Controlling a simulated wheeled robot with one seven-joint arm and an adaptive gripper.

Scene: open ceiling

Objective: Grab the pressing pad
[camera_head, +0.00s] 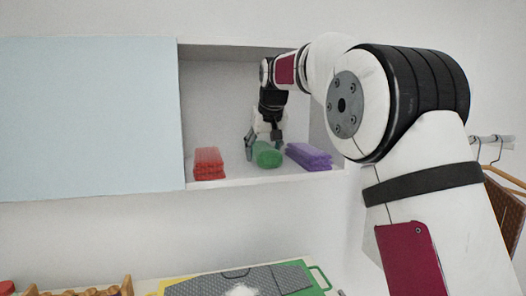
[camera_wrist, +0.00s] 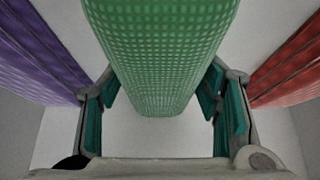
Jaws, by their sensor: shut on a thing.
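A green, dotted, rounded block (camera_head: 268,157), which I take to be the pressing pad, lies on the shelf of a wall cabinet between a red and a purple stack. My gripper (camera_head: 264,143) reaches down over it from above. In the wrist view the green pad (camera_wrist: 158,50) runs between the two teal-padded fingers of my gripper (camera_wrist: 160,92). The gripper is shut on the pad.
The red stack (camera_head: 208,163) and the purple stack (camera_head: 309,156) stand close on either side. The cabinet's pale blue door (camera_head: 90,118) covers the left part. Below are a green-edged board (camera_head: 318,276) and a wooden rack (camera_head: 85,292).

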